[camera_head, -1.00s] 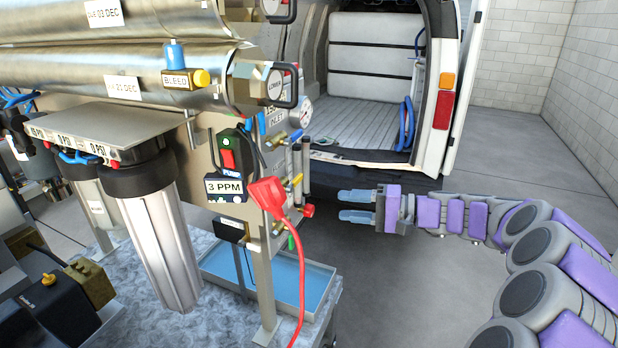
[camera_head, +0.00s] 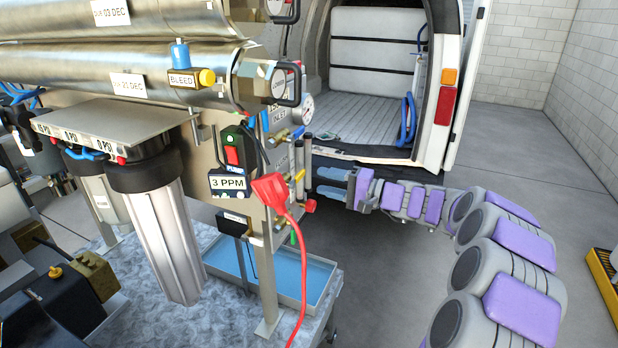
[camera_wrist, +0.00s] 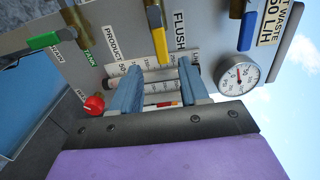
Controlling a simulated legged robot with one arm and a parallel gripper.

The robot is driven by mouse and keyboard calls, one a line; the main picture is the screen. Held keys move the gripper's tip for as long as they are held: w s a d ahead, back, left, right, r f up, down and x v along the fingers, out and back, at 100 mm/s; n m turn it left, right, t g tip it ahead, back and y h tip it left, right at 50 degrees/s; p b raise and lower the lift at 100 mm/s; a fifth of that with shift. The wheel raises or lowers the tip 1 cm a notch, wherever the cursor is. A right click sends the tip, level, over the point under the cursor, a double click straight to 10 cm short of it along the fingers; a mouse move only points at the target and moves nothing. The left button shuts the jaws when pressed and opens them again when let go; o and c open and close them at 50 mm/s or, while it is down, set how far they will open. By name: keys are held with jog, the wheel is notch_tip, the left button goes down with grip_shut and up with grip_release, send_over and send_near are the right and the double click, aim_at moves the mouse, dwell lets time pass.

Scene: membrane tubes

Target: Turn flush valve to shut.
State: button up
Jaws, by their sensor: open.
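The flush valve's yellow lever (camera_wrist: 160,44) shows at the top middle of the wrist view, beside a FLUSH label (camera_wrist: 181,30). Its yellow lever also shows small at the panel's right edge in the head view (camera_head: 299,176). My gripper (camera_wrist: 158,72) is open and empty, its two blue fingers pointing at the panel. The lever's end lies above the gap between the fingertips in the wrist view; I see no clear contact. In the head view my gripper (camera_head: 331,182) is just right of the panel edge, close to the valves.
A green lever (camera_wrist: 43,41) and a blue lever (camera_wrist: 247,30) flank the yellow one. A gauge (camera_wrist: 238,74), clear flow tubes and a red knob (camera_wrist: 94,105) are close to the fingers. A red plug (camera_head: 268,190) with a cable hangs in front of the panel.

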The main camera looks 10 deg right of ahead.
aim_at(302, 176)
jog(key=shift+x, duration=2.65)
jog(key=shift+c, duration=0.3)
grip_shut()
